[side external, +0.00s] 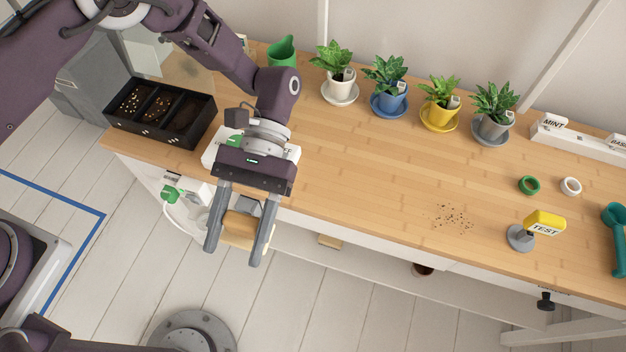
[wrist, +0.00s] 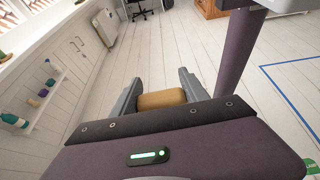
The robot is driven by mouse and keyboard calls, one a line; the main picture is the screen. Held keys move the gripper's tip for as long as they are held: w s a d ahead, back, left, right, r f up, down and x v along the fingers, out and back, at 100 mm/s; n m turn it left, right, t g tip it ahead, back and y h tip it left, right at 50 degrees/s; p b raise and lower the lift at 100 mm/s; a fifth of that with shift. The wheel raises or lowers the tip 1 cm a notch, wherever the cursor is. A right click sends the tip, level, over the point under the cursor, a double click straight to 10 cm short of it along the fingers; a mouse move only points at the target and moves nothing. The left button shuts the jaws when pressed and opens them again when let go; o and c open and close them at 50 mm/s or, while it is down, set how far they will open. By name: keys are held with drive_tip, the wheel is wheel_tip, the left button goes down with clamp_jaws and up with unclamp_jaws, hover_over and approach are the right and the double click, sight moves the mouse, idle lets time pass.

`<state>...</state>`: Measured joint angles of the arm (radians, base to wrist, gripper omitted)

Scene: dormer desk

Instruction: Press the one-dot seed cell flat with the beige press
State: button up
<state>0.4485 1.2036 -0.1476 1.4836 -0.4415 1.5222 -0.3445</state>
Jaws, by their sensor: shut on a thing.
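My gripper (side external: 235,252) is shut on the beige press (side external: 240,226), a block held between the two grey fingers out past the desk's front edge, above the floor. The press also shows between the fingers in the wrist view (wrist: 162,98). The black seed tray (side external: 160,138) stands at the desk's left end, apart from my gripper, up and to its left. It has three cells. The left cell (side external: 131,100) shows pale seeds on dark soil; the middle and right cells hold brown or dark soil. The small dot marks on its front are too small to read surely.
A white item (side external: 216,149) with green lies partly hidden under my wrist. Potted plants (side external: 389,85) and a green pot (side external: 281,52) line the desk's back. A yellow TEST stamp (side external: 545,222), two rings and scattered seeds (side external: 453,216) are at right. The middle desk is clear.

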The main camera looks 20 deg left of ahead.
drive_tip(key=w+a+r+m+t+y, duration=0.2)
drive_tip(key=a+m+t+y, duration=0.6)
drive_tip(key=a+m+y, duration=0.95)
drive_tip(key=w+a+r+m+t+h, duration=0.3)
drive_tip(key=w+a+r+m+t, duration=0.25)
drive_tip(key=w, duration=0.55)
drive_tip(key=w+a+r+m+t+h, duration=0.35)
drive_tip(key=w+a+t, duration=0.25)
drive_tip(key=w+t, duration=0.4)
drive_tip(key=w+a+f+n+g+y, duration=0.15)
drive_tip(key=a+f+n+g, duration=0.3)
drive_tip(key=a, duration=0.45)
drive_tip(key=w+a+f+n+g+y, duration=0.1)
drive_tip(key=a+f+n+g+y, duration=0.15)
drive_tip(key=a+f+g, duration=0.4)
drive_tip(key=shift+n+t+h, duration=0.3)
drive_tip(key=shift+n+t, duration=0.15)
drive_tip(key=shift+t, duration=0.1)
drive_tip(key=shift+a+f, duration=0.3)
drive_tip(key=shift+f, duration=0.9)
drive_tip(key=shift+a+f, duration=0.3)
drive_tip(key=shift+f, duration=0.85)
drive_tip(key=shift+a+f, duration=0.3)
drive_tip(key=shift+f, duration=0.9)
drive_tip(key=shift+f, duration=0.5)
